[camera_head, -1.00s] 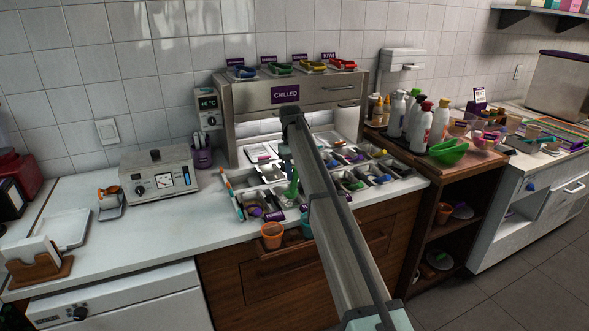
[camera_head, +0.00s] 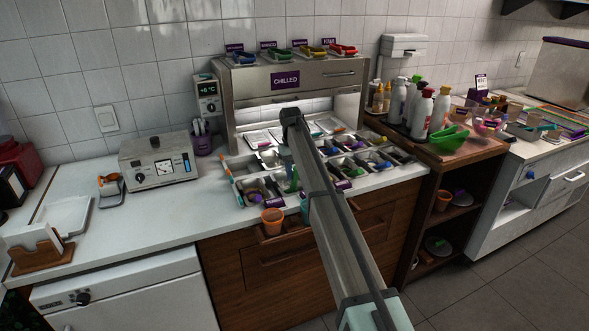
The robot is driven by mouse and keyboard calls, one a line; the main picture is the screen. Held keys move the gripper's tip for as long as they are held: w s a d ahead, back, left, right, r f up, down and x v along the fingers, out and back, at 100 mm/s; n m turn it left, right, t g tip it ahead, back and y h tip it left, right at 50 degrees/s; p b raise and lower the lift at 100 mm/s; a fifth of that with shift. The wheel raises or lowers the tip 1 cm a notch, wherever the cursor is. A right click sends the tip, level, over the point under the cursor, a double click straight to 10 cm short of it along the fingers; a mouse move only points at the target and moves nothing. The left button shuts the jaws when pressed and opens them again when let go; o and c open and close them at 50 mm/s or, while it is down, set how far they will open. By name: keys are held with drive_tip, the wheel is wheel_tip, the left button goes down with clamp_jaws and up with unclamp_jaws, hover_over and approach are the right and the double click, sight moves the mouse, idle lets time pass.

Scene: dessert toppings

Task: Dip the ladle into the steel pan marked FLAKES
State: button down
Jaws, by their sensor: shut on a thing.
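My gripper (camera_head: 289,165) hangs below the far end of my arm, over the left part of the topping pans. It is small and partly hidden by my arm. It is shut on a green upright thing that looks like the ladle (camera_head: 293,184). The ladle's lower end is among the front left steel pans (camera_head: 268,185); I cannot tell whether it is inside one. The purple labels on the pans' front edge are too small to read, so I cannot tell which pan is marked FLAKES.
The steel chilled cabinet (camera_head: 340,72) stands behind the pans, with colored scoops on top. An orange cup (camera_head: 272,221) hangs at the counter's front. A grey machine (camera_head: 160,160) stands left. Bottles (camera_head: 421,113) and a green bowl (camera_head: 449,139) stand right. The left counter has free room.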

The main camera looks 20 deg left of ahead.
drive_tip(key=shift+f, duration=0.3)
drive_tip(key=shift+w+a, duration=2.2)
drive_tip(key=shift+w, duration=0.05)
drive_tip(key=shift+s+d+f+t+y, duration=1.3)
drive_tip(key=shift+s+d+t+y, duration=0.2)
drive_tip(key=shift+t+y, duration=0.2)
drive_tip(key=shift+r, duration=0.15)
wheel_tip(320, 180, up, 10)
drive_tip(key=t+y, duration=0.1)
drive_tip(key=shift+s+d, duration=0.2)
drive_tip(key=shift+s, duration=0.05)
drive_tip(key=shift+r, duration=0.1)
